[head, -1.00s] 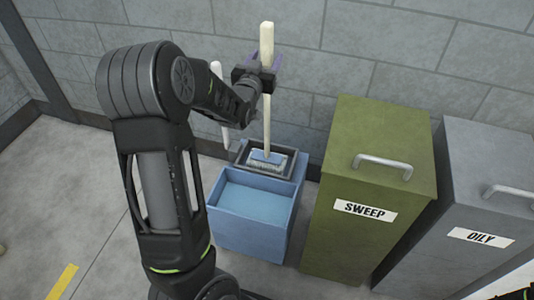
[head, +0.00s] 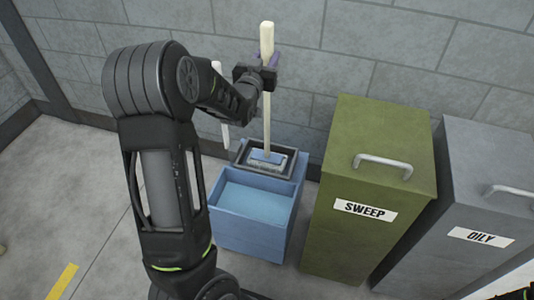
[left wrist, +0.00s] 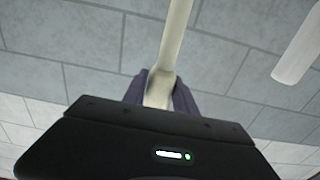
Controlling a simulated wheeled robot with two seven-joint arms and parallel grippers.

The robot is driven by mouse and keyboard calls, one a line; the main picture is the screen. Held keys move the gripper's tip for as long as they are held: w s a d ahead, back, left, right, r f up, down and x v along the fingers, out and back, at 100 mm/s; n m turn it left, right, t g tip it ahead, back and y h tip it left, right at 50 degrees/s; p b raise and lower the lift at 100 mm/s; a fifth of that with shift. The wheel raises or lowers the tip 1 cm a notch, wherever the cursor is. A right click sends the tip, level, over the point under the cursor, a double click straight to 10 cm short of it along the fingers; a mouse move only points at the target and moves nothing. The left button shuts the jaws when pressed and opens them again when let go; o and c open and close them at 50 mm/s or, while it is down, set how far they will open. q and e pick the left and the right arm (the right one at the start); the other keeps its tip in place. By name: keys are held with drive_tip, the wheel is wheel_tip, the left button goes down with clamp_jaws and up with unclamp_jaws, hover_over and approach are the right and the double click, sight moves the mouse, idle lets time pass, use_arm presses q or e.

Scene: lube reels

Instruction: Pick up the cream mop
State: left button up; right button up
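The cream mop (head: 267,112) stands nearly upright, its long pale handle rising from a grey-blue head in the dark-framed tray at the back of the blue bucket (head: 249,230). My left gripper (head: 268,60) is at the upper part of the handle, its purple fingers closed on it from both sides. In the left wrist view the handle (left wrist: 173,40) runs up from between the two fingers (left wrist: 160,92), which appear to touch it. The mop head still sits in the tray.
To the right are a green bin marked SWEEP (head: 375,150) and a grey bin marked OILY (head: 490,165). A block wall (head: 400,40) is close behind. Open floor lies left.

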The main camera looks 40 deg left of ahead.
sight(265, 26)
use_arm(q)
clamp_jaws()
drive_tip(key=shift+r, duration=0.15)
wheel_tip(265, 26, up, 10)
drive_tip(key=shift+p, duration=0.65)
idle(0.7)
